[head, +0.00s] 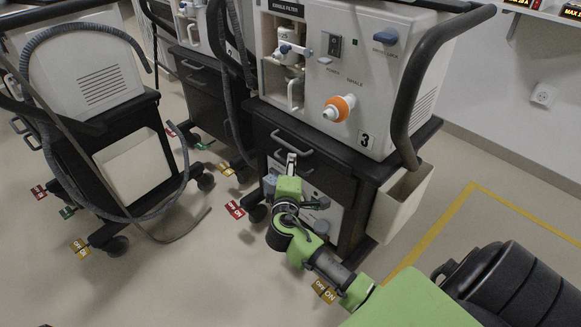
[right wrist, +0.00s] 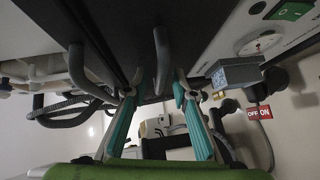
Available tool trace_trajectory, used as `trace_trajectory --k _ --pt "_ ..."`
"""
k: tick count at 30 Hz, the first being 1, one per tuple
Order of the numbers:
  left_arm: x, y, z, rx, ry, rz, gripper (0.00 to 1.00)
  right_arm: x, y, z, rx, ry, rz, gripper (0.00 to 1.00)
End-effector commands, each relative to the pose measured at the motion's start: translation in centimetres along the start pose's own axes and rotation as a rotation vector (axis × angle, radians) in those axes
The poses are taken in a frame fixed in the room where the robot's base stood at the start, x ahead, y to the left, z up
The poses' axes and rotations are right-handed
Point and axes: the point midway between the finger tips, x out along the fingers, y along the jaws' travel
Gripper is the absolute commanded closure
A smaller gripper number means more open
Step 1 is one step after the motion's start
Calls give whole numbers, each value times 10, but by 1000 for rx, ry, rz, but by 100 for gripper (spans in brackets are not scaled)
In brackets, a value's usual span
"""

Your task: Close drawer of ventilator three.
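Ventilator three (head: 335,75), a white unit marked 3, stands on a black cart with two drawer handles on its front. The upper handle (head: 293,144) shows clearly; it also shows in the right wrist view (right wrist: 84,78). My right gripper (head: 289,168) is at the cart front, by the lower handle, which it partly hides. In the right wrist view my right gripper (right wrist: 157,92) has its teal fingers apart, with the end of the lower handle (right wrist: 162,58) between the tips; I cannot tell if they touch. How far either drawer stands out is unclear. My left gripper is not in view.
A white panel with a green switch (right wrist: 294,11) and a grey block (right wrist: 236,72) lie close beside the right gripper. Brake pedals (head: 235,209) stick out at floor level. A white side bin (head: 398,205) hangs on the cart. Other ventilator carts (head: 130,165) stand left.

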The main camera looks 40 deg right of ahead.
Motion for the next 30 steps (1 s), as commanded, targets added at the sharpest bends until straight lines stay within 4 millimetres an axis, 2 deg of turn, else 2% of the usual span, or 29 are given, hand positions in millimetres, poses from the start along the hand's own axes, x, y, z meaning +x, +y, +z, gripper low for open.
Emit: trace_trajectory --k 5,12,18,23,30 --pt "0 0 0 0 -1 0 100 -23 -2 0 1 1 -3 75" --pt "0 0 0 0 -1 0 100 -75 -2 0 0 1 -4 75" --pt "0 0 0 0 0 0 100 -106 -1 0 1 0 -2 75" --pt "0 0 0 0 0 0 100 -117 0 1 0 -2 0 75" --pt "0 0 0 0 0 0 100 -118 0 1 -1 -2 0 75"
